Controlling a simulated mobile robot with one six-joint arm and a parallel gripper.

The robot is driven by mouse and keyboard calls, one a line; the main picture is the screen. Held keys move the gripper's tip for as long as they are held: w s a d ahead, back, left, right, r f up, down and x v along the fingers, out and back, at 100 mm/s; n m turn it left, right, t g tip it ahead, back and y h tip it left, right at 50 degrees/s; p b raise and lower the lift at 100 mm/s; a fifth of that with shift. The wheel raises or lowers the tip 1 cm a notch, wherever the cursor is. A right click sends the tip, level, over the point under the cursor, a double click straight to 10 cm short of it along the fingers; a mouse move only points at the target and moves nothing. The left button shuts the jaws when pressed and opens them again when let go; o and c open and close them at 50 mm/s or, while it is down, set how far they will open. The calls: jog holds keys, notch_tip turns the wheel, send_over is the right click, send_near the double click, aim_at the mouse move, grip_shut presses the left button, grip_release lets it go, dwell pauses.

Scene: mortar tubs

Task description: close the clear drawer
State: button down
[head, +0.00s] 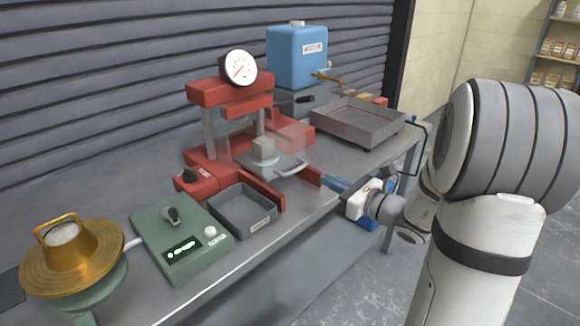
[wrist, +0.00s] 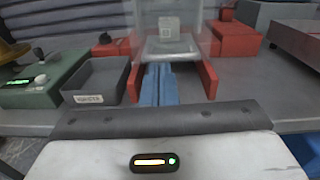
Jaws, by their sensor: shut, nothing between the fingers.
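The clear drawer (wrist: 185,51) has see-through walls and sits pulled out between two red rails at the red press. In the head view, its grey floor and curved front handle (head: 291,170) show. A small grey cube (head: 263,148) rests in it; the cube (wrist: 168,27) bears a label in the wrist view. My gripper (head: 326,180) has blue fingers, shut and empty. It points at the drawer's front from the table's front side. In the wrist view, the fingertips (wrist: 158,66) lie between the rails, close to the drawer front; whether they touch it I cannot tell.
A red rail (wrist: 207,80) stands on each side of my fingers. A dark labelled tray (head: 243,210) and a green device (head: 180,238) stand left of the drawer. A grey pan (head: 385,128) and a blue tank (head: 297,55) stand to the right and behind.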

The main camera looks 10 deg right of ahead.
send_near(284, 156)
jog(key=shift+m+t, duration=0.3)
jog(key=x, duration=0.7)
jog(key=shift+s+f, duration=0.1)
